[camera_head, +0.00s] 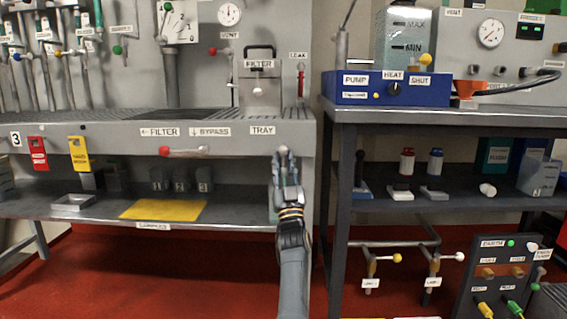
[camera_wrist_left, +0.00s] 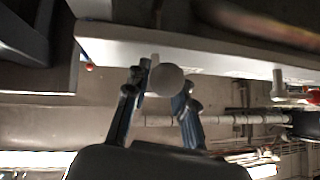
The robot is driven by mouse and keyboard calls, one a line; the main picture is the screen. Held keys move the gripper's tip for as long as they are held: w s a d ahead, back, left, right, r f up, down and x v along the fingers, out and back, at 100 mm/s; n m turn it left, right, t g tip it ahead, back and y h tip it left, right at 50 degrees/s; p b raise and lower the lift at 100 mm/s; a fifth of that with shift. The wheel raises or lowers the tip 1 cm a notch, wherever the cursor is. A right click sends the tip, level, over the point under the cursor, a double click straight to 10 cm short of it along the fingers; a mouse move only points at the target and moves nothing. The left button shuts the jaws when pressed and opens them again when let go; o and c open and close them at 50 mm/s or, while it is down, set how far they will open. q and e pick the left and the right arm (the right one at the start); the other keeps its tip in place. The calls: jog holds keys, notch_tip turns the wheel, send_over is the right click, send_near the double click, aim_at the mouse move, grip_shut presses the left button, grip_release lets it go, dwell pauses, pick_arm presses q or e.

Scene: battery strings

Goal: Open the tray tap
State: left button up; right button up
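The tray tap's pale round knob (camera_head: 283,150) sits on the bench front, just under the TRAY label (camera_head: 263,130). My left gripper (camera_head: 284,160) reaches up to it from below. In the left wrist view, the pale knob (camera_wrist_left: 165,80) lies between the two fingers of my left gripper (camera_wrist_left: 163,88). The fingers lean inward and appear to touch the knob on both sides. The tap's lever behind the knob is mostly hidden by the gripper. My right gripper is in no view.
A red-handled tap (camera_head: 185,152) sits to the left under the FILTER and BYPASS labels. A dark-framed table (camera_head: 345,200) stands close on the right.

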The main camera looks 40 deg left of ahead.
pick_arm(q)
jog(key=shift+w+f, duration=0.1)
jog(key=shift+f, duration=0.05)
jog(key=v, duration=1.2)
dwell(0.3)
